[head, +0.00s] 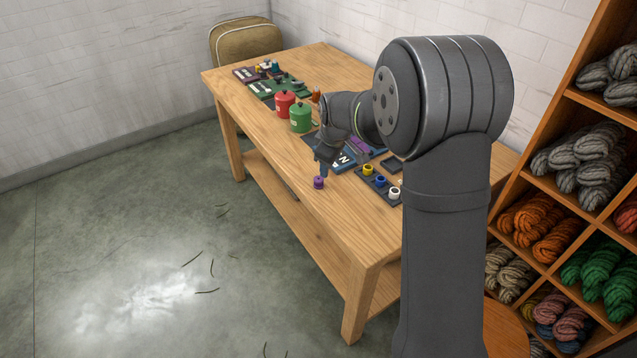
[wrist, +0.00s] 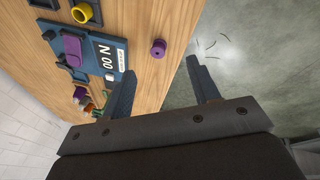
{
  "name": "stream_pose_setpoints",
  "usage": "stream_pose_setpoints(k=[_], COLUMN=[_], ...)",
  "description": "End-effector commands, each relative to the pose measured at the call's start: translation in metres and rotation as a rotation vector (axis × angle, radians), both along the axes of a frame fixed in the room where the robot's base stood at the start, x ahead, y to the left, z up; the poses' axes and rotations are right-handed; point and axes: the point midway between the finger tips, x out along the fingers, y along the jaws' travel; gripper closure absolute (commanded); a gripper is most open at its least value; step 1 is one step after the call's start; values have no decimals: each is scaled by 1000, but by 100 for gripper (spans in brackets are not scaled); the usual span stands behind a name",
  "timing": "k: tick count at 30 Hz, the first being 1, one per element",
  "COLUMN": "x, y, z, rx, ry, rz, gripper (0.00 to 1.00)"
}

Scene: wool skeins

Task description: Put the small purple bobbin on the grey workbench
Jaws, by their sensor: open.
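The small purple bobbin (head: 319,183) stands on the wooden table close to its front edge. It also shows in the wrist view (wrist: 158,49), just beyond my fingertips and roughly midway between them. My gripper (head: 323,168) is directly above the bobbin in the head view. In the wrist view my gripper (wrist: 160,72) is open with nothing between its fingers. The workbench (head: 270,155) in view has a light wood top and legs, not grey. No grey workbench shows in either view.
A dark tray with yellow, blue and white bobbins (head: 394,193) lies right of my gripper. A blue board (wrist: 100,48) lies beside the purple bobbin. Red (head: 285,104) and green (head: 301,118) canisters stand farther back. A yarn shelf (head: 560,190) is at right; open floor lies left.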

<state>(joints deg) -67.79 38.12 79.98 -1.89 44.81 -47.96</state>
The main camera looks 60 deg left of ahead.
Motion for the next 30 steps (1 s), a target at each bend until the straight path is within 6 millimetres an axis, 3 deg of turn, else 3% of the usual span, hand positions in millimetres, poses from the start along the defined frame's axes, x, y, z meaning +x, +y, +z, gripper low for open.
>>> stream_pose_setpoints(k=[6, 11, 24, 30], x=[15, 17, 14, 14], y=[10, 14, 46, 57], z=[22, 24, -54, -79], rx=[118, 143, 141, 142], ry=[228, 287, 288, 288], rz=[-289, -354, -354, -353], gripper=[45, 45, 45, 45])
